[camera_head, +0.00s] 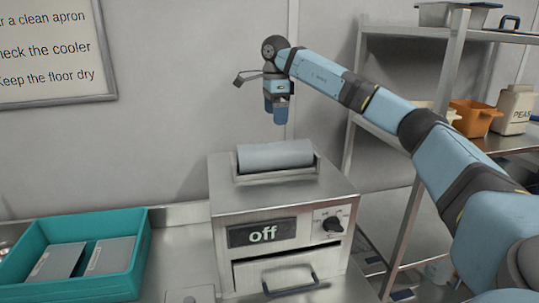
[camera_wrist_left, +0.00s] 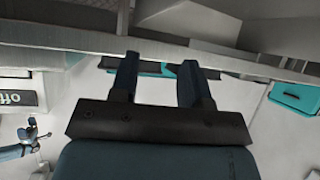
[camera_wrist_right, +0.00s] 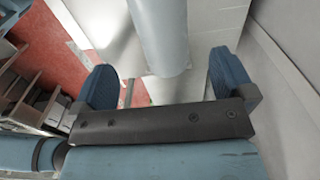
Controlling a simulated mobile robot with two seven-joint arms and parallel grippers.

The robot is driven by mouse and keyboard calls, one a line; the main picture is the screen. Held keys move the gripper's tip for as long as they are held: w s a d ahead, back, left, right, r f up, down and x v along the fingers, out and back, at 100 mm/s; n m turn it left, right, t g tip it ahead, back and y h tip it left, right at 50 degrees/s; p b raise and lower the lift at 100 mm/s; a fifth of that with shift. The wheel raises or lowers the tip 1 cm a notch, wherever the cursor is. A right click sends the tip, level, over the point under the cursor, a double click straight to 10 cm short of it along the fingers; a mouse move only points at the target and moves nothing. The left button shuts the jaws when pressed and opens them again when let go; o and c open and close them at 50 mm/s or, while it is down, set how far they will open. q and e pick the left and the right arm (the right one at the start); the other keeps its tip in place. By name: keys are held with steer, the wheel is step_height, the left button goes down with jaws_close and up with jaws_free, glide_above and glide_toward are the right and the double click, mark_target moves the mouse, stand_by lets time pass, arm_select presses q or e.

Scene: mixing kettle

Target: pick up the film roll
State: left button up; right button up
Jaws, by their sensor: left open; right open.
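The film roll (camera_head: 275,155) is a grey-blue cylinder lying in a cradle on top of a metal machine (camera_head: 228,203). My right gripper (camera_head: 278,112) is above the roll, pointing down, apart from it. In the right wrist view, my right gripper (camera_wrist_right: 165,82) is open, and the roll (camera_wrist_right: 160,35) shows beyond its fingers with nothing held between them. My left gripper (camera_wrist_left: 160,78) is open and empty in its own wrist view. It is out of the head view.
The machine's front has an "off" display (camera_head: 262,233), a dial (camera_head: 332,224) and a drawer handle (camera_head: 290,286). A teal bin (camera_head: 140,247) with grey packs stands at left. A metal shelf (camera_head: 448,75) at right bears an orange container (camera_head: 474,118) and a white one (camera_head: 514,110).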

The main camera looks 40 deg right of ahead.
mark_target(274, 143)
steer(key=f, duration=0.4)
steer(key=f+p, duration=0.1)
steer(key=f, duration=0.1)
steer(key=shift+s+d, duration=0.1)
steer(key=shift+s, duration=0.25)
steer(key=shift+w+f, duration=0.2)
steer(key=shift+f, duration=0.35)
steer(key=shift+a+f+p, duration=0.2)
steer(key=shift+f+p, duration=0.15)
steer(key=shift+f, duration=0.05)
step_height(274, 143, down, 4)
steer(key=shift+w+r+p, duration=0.15)
steer(key=shift+r+p, duration=0.1)
steer(key=shift+p, duration=0.35)
steer(key=shift+f, duration=0.4)
arm_select(q)
steer(key=r, duration=0.3)
steer(key=shift+s+a, duration=0.2)
steer(key=shift+f, duration=0.1)
arm_select(e)
steer(key=shift+a, duration=0.1)
steer(key=shift+c, duration=0.5)
steer(key=c, duration=0.7)
arm_select(q)
steer(key=shift+s, duration=0.1)
arm_select(e)
steer(key=shift+r, duration=0.1)
steer(key=shift+c, duration=0.9)
